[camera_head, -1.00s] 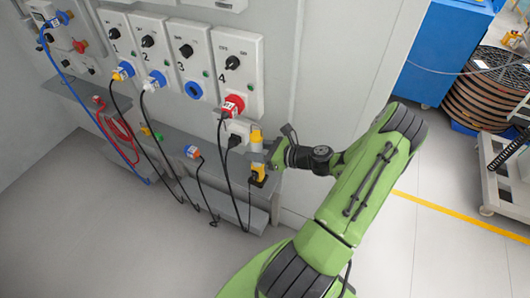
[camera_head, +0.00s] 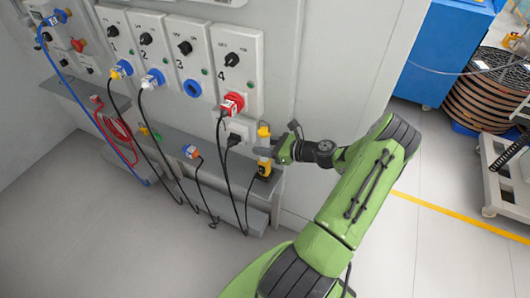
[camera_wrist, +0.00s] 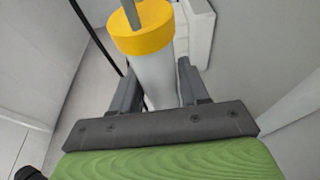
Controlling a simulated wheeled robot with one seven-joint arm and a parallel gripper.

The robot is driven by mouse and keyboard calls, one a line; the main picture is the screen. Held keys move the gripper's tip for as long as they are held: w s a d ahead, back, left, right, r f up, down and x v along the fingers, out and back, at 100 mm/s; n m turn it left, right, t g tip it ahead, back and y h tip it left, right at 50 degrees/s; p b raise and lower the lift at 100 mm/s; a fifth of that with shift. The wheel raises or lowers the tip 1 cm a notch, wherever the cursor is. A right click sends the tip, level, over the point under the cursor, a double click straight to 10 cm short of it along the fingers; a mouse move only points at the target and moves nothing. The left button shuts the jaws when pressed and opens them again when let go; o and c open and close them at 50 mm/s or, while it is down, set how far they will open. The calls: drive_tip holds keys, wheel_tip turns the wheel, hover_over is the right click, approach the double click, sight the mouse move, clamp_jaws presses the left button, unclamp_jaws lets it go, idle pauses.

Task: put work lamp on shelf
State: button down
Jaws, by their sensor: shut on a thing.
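The work lamp (camera_head: 264,133) is a slim upright cylinder with yellow ends and a pale middle. My gripper (camera_head: 266,152) is shut on its middle, from the right. In the wrist view the lamp's white body (camera_wrist: 152,75) stands between the two fingers, with a yellow collar at one end; its other end is hidden there. The shelf (camera_head: 172,138) is a long grey ledge along the wall under the sockets. The lamp is at the shelf's right end in the head view; I cannot tell whether its lower end touches the shelf.
Socket boxes with numbered switches (camera_head: 234,62) line the wall. A black cable hangs from the red plug (camera_head: 232,104) just left of the lamp. Open floor lies in front.

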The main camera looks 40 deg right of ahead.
wheel_tip(320, 180, down, 3)
drive_tip(key=shift+f+b, duration=0.1)
drive_tip(key=shift+b, duration=0.4)
drive_tip(key=shift+w+d+f, duration=0.1)
drive_tip(key=shift+d+f, duration=0.05)
drive_tip(key=shift+d, duration=0.05)
drive_tip(key=c, duration=0.6)
unclamp_jaws()
drive_tip(key=shift+o, duration=0.2)
drive_tip(key=p+v, duration=0.2)
drive_tip(key=v, duration=1)
